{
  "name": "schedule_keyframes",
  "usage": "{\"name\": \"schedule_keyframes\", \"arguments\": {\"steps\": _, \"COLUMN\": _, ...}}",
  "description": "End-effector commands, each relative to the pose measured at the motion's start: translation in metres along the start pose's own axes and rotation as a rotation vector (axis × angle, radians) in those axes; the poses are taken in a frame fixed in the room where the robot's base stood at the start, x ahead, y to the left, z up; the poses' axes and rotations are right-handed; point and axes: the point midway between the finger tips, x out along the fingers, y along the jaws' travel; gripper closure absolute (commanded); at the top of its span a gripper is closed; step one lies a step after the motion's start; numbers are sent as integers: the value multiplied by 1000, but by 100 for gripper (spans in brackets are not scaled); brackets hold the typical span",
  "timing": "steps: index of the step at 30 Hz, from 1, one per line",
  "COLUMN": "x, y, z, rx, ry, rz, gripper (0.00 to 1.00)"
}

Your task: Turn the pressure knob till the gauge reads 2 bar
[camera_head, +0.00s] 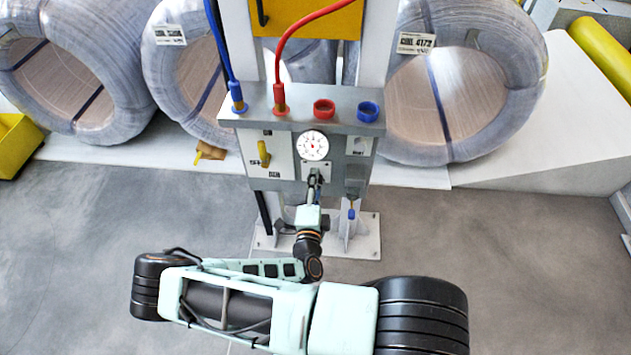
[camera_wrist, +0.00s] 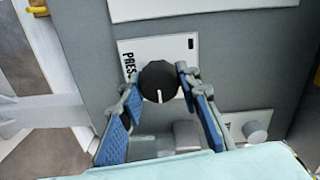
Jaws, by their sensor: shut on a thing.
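The pressure knob (camera_wrist: 158,80) is black and round with a white pointer mark that points down in the wrist view. It sits on a white label plate (camera_wrist: 130,50) with partly hidden lettering. My gripper (camera_wrist: 159,88) has its two blue-padded fingers on either side of the knob, shut on it. In the head view my gripper (camera_head: 314,182) is at the panel just below the gauge, and it hides the knob there. The round white gauge (camera_head: 313,146) has a dark scale and a small red mark near its centre. Its reading is too small to tell.
A yellow lever (camera_head: 263,154) is left of the gauge. Red (camera_head: 324,107) and blue (camera_head: 368,111) ports and two hoses are on the ledge above. A grey knob (camera_wrist: 255,131) is near the gripper in the wrist view. Wrapped coils (camera_head: 465,85) stand behind; floor in front is clear.

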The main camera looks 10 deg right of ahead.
Motion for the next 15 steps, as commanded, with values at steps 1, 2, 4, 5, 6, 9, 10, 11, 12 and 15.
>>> {"name": "schedule_keyframes", "arguments": {"steps": 1, "x": 0, "y": 0, "z": 0, "rx": -5, "ry": -1, "rz": 0, "gripper": 94}}
{"name": "schedule_keyframes", "arguments": {"steps": 2, "x": 0, "y": 0, "z": 0, "rx": -8, "ry": 0, "rz": 0, "gripper": 94}}
{"name": "schedule_keyframes", "arguments": {"steps": 4, "x": 0, "y": 0, "z": 0, "rx": -11, "ry": 0, "rz": 0, "gripper": 94}}
{"name": "schedule_keyframes", "arguments": {"steps": 5, "x": 0, "y": 0, "z": 0, "rx": -11, "ry": 0, "rz": 0, "gripper": 94}}
{"name": "schedule_keyframes", "arguments": {"steps": 6, "x": 0, "y": 0, "z": 0, "rx": -12, "ry": 0, "rz": 0, "gripper": 94}}
{"name": "schedule_keyframes", "arguments": {"steps": 9, "x": 0, "y": 0, "z": 0, "rx": -11, "ry": 0, "rz": 0, "gripper": 94}}
{"name": "schedule_keyframes", "arguments": {"steps": 10, "x": 0, "y": 0, "z": 0, "rx": -11, "ry": 0, "rz": 0, "gripper": 94}}
{"name": "schedule_keyframes", "arguments": {"steps": 11, "x": 0, "y": 0, "z": 0, "rx": -11, "ry": 0, "rz": 0, "gripper": 94}}
{"name": "schedule_keyframes", "arguments": {"steps": 12, "x": 0, "y": 0, "z": 0, "rx": -11, "ry": 0, "rz": 0, "gripper": 94}}
{"name": "schedule_keyframes", "arguments": {"steps": 15, "x": 0, "y": 0, "z": 0, "rx": -11, "ry": 0, "rz": 0, "gripper": 64}}
